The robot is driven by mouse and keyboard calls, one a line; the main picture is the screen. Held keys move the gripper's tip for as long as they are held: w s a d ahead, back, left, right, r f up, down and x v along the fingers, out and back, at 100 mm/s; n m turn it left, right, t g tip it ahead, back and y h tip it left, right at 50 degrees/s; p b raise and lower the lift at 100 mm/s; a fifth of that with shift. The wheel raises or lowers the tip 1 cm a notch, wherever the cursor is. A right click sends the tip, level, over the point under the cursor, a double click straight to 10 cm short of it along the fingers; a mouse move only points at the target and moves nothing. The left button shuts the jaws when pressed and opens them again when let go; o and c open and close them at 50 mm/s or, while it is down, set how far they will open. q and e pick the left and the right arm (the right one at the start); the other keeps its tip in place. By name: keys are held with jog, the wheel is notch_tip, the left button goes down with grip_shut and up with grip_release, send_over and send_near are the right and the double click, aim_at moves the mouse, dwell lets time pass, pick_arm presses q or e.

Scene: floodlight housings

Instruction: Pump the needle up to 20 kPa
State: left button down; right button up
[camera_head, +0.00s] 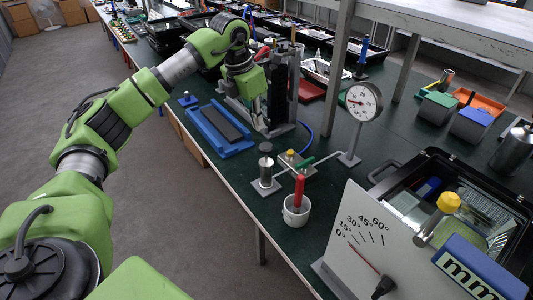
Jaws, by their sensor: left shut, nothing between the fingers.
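A round white dial gauge (363,101) stands on a thin post on the green bench; its red needle points left, and the scale figures are too small to read. In front of it, a grey cylinder with a dark round top (265,165) stands on a small plate, probably the pump. Beside it are a small block with a yellowish top (290,158) and a green lever (305,163). My left gripper (262,124) is shut and empty, pointing down beyond the cylinder by a grey upright frame, its fingertips hard to make out. My right gripper is out of view.
A red-handled tool stands in a white cup (297,214) near the bench edge. A blue tray (219,131) lies left of the frame. An angle-scale board (362,235) and an open black case (390,180) fill the right front.

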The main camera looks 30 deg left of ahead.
aim_at(265, 146)
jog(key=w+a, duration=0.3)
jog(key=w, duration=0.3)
pick_arm(q)
jog(key=b+x, duration=0.2)
jog(key=x, duration=0.1)
jog(key=b+x, duration=0.2)
jog(key=x, duration=0.1)
jog(key=shift+w+a+f+b, duration=0.15)
jog(key=shift+w+f+b, duration=0.15)
jog(key=shift+b, duration=0.1)
jog(key=shift+w+f, duration=0.1)
jog(key=shift+f, duration=0.3)
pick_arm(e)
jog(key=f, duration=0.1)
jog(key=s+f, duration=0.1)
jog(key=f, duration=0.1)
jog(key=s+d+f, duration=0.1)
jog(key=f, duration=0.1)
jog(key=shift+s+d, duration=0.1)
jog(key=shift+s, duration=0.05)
